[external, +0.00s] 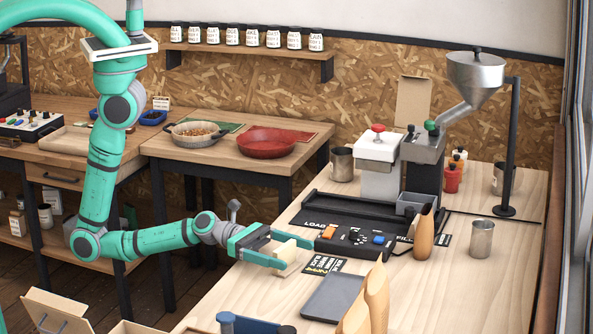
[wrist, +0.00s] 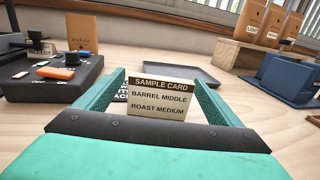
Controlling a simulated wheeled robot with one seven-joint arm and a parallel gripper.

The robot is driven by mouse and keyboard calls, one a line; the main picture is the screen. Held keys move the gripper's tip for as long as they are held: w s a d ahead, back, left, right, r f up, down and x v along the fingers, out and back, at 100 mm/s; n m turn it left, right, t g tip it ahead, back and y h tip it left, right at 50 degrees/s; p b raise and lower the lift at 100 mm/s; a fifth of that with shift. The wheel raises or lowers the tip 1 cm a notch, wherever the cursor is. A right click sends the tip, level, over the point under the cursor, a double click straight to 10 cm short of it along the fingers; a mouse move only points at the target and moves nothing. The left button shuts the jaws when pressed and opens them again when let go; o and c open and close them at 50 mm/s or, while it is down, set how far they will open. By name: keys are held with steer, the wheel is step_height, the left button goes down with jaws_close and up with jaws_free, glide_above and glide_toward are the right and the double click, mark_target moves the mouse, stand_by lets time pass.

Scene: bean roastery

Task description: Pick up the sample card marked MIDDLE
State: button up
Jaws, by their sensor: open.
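The sample card (wrist: 160,98) faces me in the wrist view. It has a brown header and reads "SAMPLE CARD, BARREL MIDDLE, ROAST MEDIUM". It stands nearly upright between the two teal fingers of my gripper (external: 297,254), which are open on either side of it. In the external view the card (external: 289,252) shows as a pale cream piece on a small stand, partly covered by the fingers. I cannot tell whether either finger touches it. Its lower edge is hidden by my gripper in the wrist view.
A control box with knobs (external: 355,243) stands close behind the card. A dark grey tray (external: 334,298) and a printed black card (external: 326,264) lie nearby. Brown bags (external: 376,295) stand at the front. A metal cup (external: 481,239) is at right, with bare tabletop around it.

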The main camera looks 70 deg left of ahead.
steer(key=shift+x, duration=1.55)
steer(key=c, duration=1.1)
steer(key=shift+r, duration=0.1)
steer(key=shift+c, duration=0.2)
